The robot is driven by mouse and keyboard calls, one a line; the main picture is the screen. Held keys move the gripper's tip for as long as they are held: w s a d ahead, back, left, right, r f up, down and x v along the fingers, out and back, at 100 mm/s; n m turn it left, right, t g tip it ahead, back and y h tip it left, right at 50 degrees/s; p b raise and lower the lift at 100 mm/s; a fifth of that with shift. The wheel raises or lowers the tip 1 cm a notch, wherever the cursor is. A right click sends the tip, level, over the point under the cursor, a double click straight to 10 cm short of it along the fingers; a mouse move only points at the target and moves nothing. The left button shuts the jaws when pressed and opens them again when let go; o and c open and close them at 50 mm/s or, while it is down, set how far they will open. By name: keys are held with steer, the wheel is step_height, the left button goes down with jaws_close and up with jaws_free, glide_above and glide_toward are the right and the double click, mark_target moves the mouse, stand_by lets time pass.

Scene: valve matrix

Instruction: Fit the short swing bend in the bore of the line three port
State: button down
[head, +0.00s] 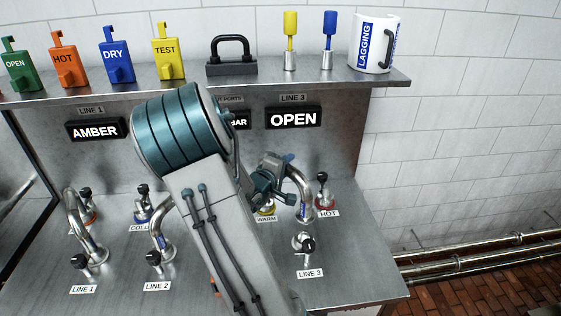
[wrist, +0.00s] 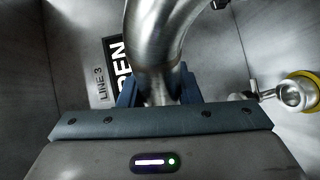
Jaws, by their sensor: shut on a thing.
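The short swing bend (head: 303,185) is a curved steel pipe with a blue mark near its lower end. My gripper (head: 278,182) is shut on it near its upper end. In the wrist view the bend (wrist: 155,50) rises between the blue fingers of my gripper (wrist: 158,92). In the head view its lower end points down, just above the line three port (head: 303,240) in the picture. Whether it touches anything there I cannot tell. The line three port has a black-knobbed valve at its front and a LINE 3 label below.
Line one (head: 90,250) and line two (head: 165,250) ports carry bends. The hot port (head: 322,203) stands right of the held bend. The warm port (head: 266,209) is partly hidden by my arm; a yellow-ringed port (wrist: 304,92) shows in the wrist view. A shelf (head: 270,88) runs behind.

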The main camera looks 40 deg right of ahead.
steer(key=shift+s+d, duration=0.1)
steer(key=shift+s, duration=0.1)
steer(key=shift+r+p, duration=0.15)
steer(key=shift+p, duration=0.15)
steer(key=shift+p, duration=0.3)
step_height(320, 180, down, 6)
steer(key=b, duration=0.4)
steer(key=shift+p, duration=0.85)
stand_by(1.3)
steer(key=shift+f+b, duration=0.95)
steer(key=shift+f, duration=0.75)
steer(key=c, duration=1)
jaws_free()
steer(key=shift+a+r, duration=0.1)
steer(key=shift+a, duration=0.1)
steer(key=shift+o, duration=0.2)
